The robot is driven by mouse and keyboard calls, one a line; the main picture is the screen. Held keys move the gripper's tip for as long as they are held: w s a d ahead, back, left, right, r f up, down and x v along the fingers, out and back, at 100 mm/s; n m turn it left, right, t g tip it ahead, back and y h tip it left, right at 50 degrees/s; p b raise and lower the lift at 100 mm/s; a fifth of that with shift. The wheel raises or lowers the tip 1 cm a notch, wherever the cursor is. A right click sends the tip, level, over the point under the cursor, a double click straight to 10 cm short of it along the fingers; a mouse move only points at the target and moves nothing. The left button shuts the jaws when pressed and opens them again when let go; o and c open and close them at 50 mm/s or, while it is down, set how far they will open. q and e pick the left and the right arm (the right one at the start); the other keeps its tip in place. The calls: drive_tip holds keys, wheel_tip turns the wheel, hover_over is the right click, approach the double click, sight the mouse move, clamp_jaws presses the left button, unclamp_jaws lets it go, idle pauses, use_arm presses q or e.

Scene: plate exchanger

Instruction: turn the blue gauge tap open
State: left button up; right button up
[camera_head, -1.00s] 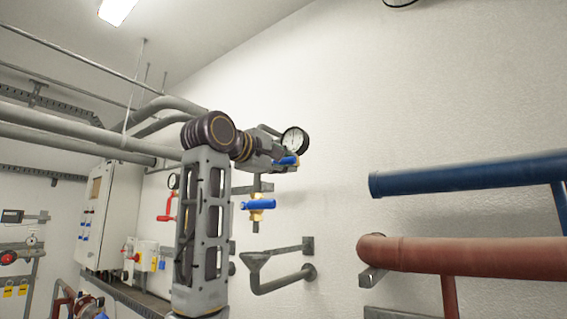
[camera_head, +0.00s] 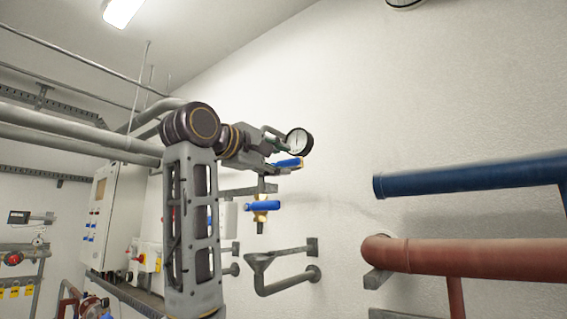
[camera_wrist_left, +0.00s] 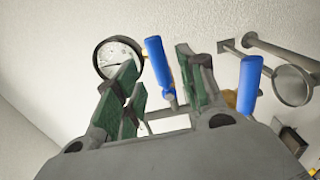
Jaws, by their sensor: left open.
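The blue gauge tap (camera_head: 289,162) is a blue lever just below the round white-faced gauge (camera_head: 299,141) on the wall. My left gripper (camera_head: 279,149) is at the gauge in the head view, partly in front of the tap's mounting. In the left wrist view, my left gripper (camera_wrist_left: 158,84) is open with green pads. The blue lever (camera_wrist_left: 157,61) stands upright between the fingers, apart from both as far as I can tell. The gauge (camera_wrist_left: 118,56) is behind the left finger. The lever's base is partly hidden. My right gripper is not in view.
A second blue lever (camera_head: 262,206) on a brass valve sits lower; it also shows in the wrist view (camera_wrist_left: 249,85), right of the fingers. Blue (camera_head: 460,178) and red (camera_head: 470,258) pipes lie to the right.

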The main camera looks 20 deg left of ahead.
use_arm(q)
drive_tip(key=v, duration=0.7)
drive_tip(key=shift+s, duration=0.3)
drive_tip(key=shift+a, duration=0.1)
idle(0.3)
